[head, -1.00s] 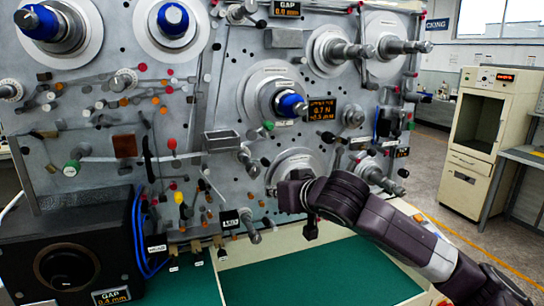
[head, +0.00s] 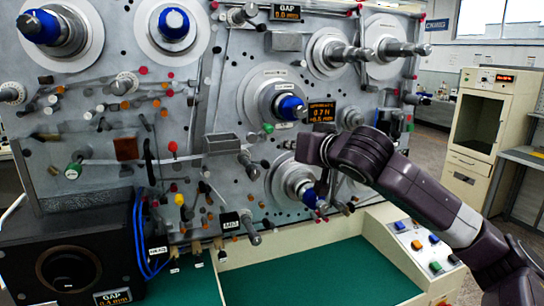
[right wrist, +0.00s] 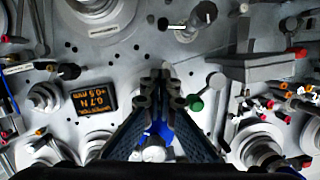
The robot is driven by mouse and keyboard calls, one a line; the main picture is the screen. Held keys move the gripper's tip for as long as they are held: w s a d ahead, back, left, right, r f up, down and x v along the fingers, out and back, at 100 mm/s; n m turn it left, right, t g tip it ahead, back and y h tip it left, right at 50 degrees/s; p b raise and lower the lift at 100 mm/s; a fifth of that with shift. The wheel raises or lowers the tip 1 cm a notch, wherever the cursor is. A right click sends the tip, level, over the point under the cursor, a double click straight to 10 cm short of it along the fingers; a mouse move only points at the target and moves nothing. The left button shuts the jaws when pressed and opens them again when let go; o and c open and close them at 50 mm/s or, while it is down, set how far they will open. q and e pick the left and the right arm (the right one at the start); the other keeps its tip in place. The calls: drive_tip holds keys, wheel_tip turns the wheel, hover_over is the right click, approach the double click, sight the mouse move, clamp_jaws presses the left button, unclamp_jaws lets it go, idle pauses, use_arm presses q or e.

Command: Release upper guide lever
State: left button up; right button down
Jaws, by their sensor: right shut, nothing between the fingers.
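A short lever with a green knob (head: 268,127) sits on the upright grey panel, below left of the middle blue-capped spindle (head: 290,107). In the right wrist view the green knob (right wrist: 195,103) and its grey arm lie just right of my fingers. I cannot tell by any label which lever is the upper guide lever. My right gripper (head: 304,148) is in front of the panel, below that spindle. In the right wrist view its fingertips (right wrist: 158,80) are together with nothing between them, apart from the green knob. A blue cap (right wrist: 158,130) shows partly behind the fingers. My left gripper is out of view.
A lit tension display (head: 322,110) is right of the middle spindle. A grey tray-like box (head: 222,143) juts from the panel at left. A lower blue-capped spindle (head: 312,198) sticks out beneath my right gripper. The green bench top (head: 310,275) is clear. A button console (head: 418,243) stands at right.

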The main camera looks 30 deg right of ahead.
drive_tip(key=w+f+p, duration=0.5)
drive_tip(key=w+f, duration=0.1)
drive_tip(key=w, duration=0.2)
drive_tip(key=shift+w+d, duration=0.25)
drive_tip(key=shift+d, duration=0.05)
drive_tip(key=shift+f+m+b, duration=0.3)
drive_tip(key=shift+m+b, duration=0.2)
drive_tip(key=shift+b, duration=0.05)
drive_tip(key=shift+d, duration=0.1)
